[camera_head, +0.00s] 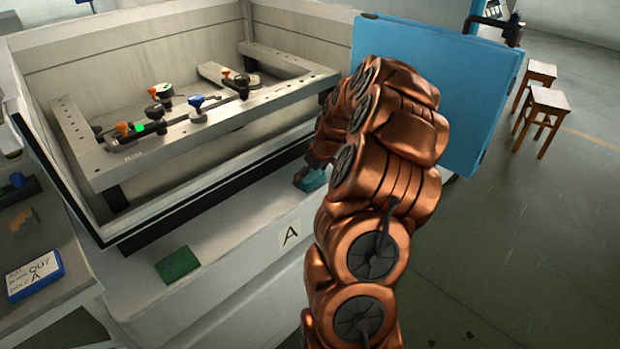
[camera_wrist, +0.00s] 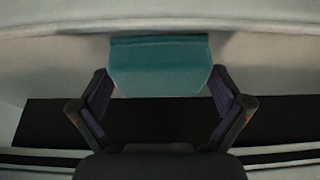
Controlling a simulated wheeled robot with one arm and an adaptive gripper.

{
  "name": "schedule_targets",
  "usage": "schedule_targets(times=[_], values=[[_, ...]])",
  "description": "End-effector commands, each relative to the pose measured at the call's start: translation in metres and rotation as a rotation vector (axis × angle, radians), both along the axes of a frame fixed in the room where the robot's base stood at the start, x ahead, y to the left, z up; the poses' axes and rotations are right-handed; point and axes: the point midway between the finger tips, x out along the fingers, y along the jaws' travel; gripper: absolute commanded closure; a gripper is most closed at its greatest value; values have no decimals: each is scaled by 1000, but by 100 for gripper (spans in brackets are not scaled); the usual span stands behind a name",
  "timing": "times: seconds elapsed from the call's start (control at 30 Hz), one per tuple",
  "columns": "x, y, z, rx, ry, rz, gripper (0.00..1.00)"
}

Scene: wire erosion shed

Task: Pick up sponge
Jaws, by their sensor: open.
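A teal block that looks like the sponge (camera_wrist: 160,66) lies between the two fingers of my gripper (camera_wrist: 159,76) in the wrist view. The fingers are spread on either side of its near part, with small gaps showing; its far part reaches past the fingertips. In the head view the teal block (camera_head: 313,179) shows on the pale ledge in front of the machine tank, partly hidden by my arm. My gripper is mostly hidden behind my arm there. A flat green pad (camera_head: 177,264) lies apart on the same ledge, to the left.
The open tank (camera_head: 200,208) with its metal clamping frame (camera_head: 215,120) and several clamps stands behind the ledge. A blue panel (camera_head: 465,90) rises right of my arm. A white-and-blue labelled block (camera_head: 35,276) lies at far left. Two stools (camera_head: 548,100) stand at far right.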

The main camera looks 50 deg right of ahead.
Motion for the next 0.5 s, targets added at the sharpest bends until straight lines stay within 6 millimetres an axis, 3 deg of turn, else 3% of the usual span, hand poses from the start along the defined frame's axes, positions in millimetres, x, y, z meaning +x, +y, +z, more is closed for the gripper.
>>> schedule_targets(times=[0.07,0.37,0.5], values=[[0,0,0,0,0,0,2],[0,0,0,0,1,0,33],[0,0,0,0,1,0,33]])
